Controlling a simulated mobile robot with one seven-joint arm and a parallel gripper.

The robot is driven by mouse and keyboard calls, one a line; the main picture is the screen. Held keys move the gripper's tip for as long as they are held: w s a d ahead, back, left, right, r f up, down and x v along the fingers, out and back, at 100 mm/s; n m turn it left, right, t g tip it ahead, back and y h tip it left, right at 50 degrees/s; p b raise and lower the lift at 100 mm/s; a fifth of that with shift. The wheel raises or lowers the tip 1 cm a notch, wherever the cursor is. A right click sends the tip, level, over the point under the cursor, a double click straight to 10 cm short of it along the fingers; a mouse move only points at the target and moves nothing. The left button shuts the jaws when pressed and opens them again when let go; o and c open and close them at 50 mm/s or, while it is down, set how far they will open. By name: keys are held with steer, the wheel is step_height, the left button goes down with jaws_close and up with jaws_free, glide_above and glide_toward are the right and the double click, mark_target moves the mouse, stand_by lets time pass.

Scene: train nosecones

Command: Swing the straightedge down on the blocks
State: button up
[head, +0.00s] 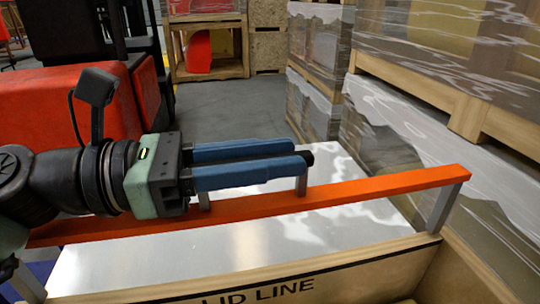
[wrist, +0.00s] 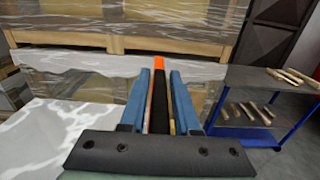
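The orange straightedge (head: 370,188) runs across the head view from lower left to upper right. Its far end also shows in the wrist view (wrist: 159,64). I cannot tell whether the fingers touch the straightedge.
A pale metal sheet (head: 150,262) lies below, behind a wooden front edge (head: 370,268) with lettering. Wrapped pallets (head: 440,80) stand at the right. A red machine (head: 60,105) is at the left. The wrist view shows a blue-edged cart (wrist: 245,130) with wooden sticks.

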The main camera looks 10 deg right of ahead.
steer(key=shift+o, duration=1.1)
steer(key=shift+a, duration=0.1)
steer(key=a+b, duration=0.1)
steer(key=a, duration=1.1)
steer(key=shift+a, duration=0.4)
